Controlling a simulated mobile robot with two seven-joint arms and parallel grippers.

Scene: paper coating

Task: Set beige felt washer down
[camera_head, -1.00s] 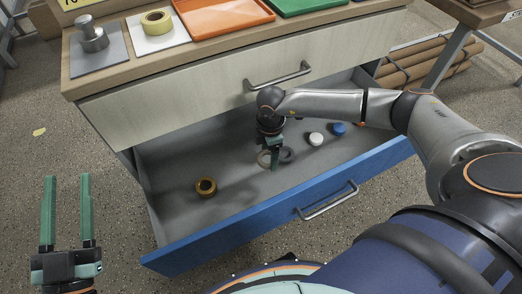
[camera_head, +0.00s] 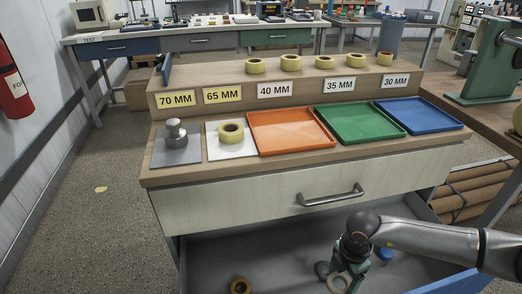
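The beige felt washer (camera_head: 331,285) is a pale ring low in the view, at the fingers of my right gripper (camera_head: 346,279). The gripper appears shut on it and holds it over the open drawer, tilted toward the camera. The fingertips are partly hidden, and the bottom edge of the view is close below. A dark grey ring (camera_head: 321,270) lies in the drawer just left of the washer. My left gripper is out of view.
The open drawer (camera_head: 225,260) also holds a brass ring (camera_head: 240,286) and a blue piece (camera_head: 385,254). Above it, the bench top carries a metal weight (camera_head: 175,133), a yellow roll (camera_head: 231,131), and orange (camera_head: 290,148), green (camera_head: 360,137) and blue (camera_head: 420,127) trays, which look empty.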

